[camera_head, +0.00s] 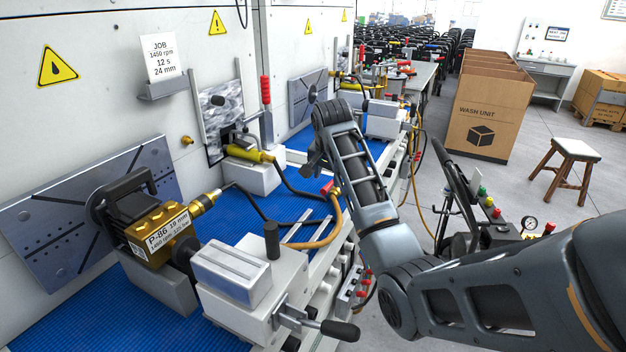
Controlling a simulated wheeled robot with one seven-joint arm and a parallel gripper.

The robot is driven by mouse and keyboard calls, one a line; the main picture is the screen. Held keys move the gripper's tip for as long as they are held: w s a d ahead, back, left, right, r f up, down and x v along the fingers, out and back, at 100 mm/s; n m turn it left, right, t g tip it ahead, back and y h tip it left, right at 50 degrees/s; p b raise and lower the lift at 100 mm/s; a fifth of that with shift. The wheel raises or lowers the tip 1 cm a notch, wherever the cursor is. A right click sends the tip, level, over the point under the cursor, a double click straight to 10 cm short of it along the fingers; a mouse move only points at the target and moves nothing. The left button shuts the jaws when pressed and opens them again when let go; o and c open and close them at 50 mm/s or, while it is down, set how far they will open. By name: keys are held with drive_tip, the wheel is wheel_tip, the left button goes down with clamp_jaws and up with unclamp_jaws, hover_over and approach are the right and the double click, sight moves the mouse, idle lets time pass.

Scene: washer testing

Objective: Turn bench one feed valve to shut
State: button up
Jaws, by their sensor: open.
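A small red handle (327,187) on a brass fitting sits at the end of a yellow hose (336,228), near the bench's front edge. It looks like a feed valve, but no label on it is readable and its exact setting cannot be told. My gripper (314,158) shows only in part as dark pieces beside my upright forearm, above and a little left of the red handle. It looks apart from the handle. It is open, and nothing shows between its fingers, though my arm hides much of it.
A red-topped lever (265,92) rises behind. Black hoses cross the mat. Wash-unit cartons (490,105) and a stool (572,150) stand right.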

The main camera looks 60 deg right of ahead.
sight(327, 186)
drive_tip(key=x, duration=0.4)
drive_tip(key=d+p+x, duration=0.1)
drive_tip(key=x, duration=0.2)
drive_tip(key=shift+w+d+r, duration=0.15)
drive_tip(key=shift+w+r, duration=0.05)
drive_tip(key=shift+w, duration=0.1)
drive_tip(key=shift+c, duration=0.2)
clamp_jaws()
idle(0.4)
